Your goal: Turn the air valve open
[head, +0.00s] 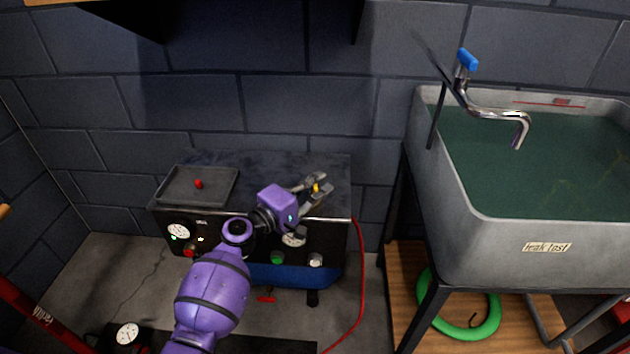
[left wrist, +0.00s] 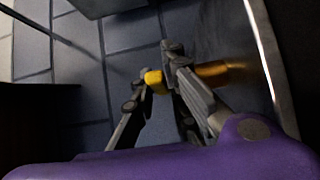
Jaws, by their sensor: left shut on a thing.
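My left gripper (head: 319,184) reaches over the right end of the compressor bench unit, its fingers closed around a small yellow piece (head: 316,188), which appears to be the air valve's handle. In the left wrist view my left gripper (left wrist: 154,78) has the yellow handle (left wrist: 153,77) between its fingertips. My right gripper is in neither view.
The compressor unit (head: 278,168) has a dark top with a grey tray (head: 218,187) holding a red knob (head: 198,184). Gauges and knobs line its front. A red hose (head: 362,280) hangs at its right. A water-filled sink (head: 465,240) stands farther right.

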